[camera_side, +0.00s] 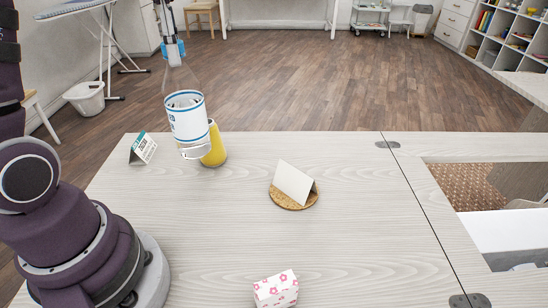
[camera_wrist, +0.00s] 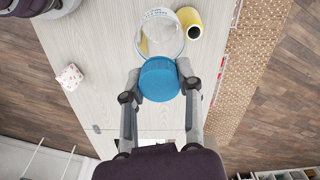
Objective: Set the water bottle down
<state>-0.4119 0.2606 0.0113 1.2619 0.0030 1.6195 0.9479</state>
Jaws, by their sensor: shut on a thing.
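The water bottle (camera_side: 187,115) is clear, with a white and blue label and a blue cap. My gripper (camera_side: 172,48) is shut on the bottle at its cap, from above. In the wrist view my gripper (camera_wrist: 160,76) has a finger on each side of the blue cap (camera_wrist: 158,80), and the bottle body hangs beyond it. The bottle leans slightly in the side view. Its bottom overlaps the yellow cone and sits higher in the picture than the cone's base, so it appears to be just above the table (camera_side: 230,240).
The yellow cone (camera_side: 214,145) stands close beside the bottle's bottom. A small tent card (camera_side: 143,149) is to the left. A round cork coaster (camera_side: 292,204) holds a white folded card (camera_side: 294,182). A flowered box (camera_side: 276,288) is at the front. Table between these is bare.

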